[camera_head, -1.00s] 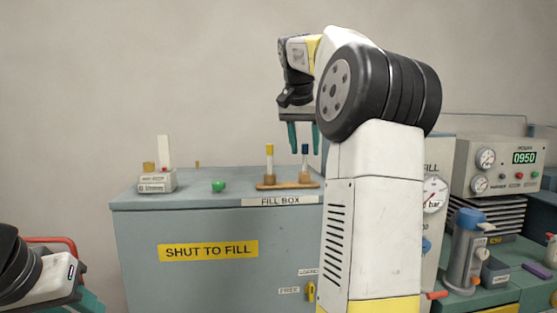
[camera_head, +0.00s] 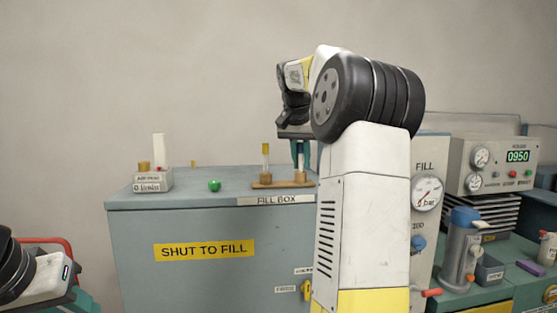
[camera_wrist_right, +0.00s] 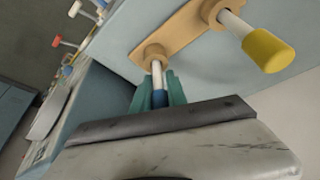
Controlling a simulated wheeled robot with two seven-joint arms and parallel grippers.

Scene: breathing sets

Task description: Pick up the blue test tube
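The blue-capped test tube (camera_head: 301,148) stands upright in the right hole of a small tan wooden rack (camera_head: 268,185) on top of the fill box (camera_head: 200,187). A yellow-capped tube (camera_head: 265,150) stands in the left hole. My right gripper (camera_head: 301,150) points down over the blue tube, with its teal fingers close on both sides of it. In the right wrist view, the fingers flank the blue cap (camera_wrist_right: 160,98) and appear closed on it, and the tube's lower end is still in the rack. My left gripper is out of view; only part of that arm shows at lower left.
The gauge panel (camera_head: 427,193) and a blue-topped grey device (camera_head: 462,245) are at the right. The box top between block and rack is mostly clear.

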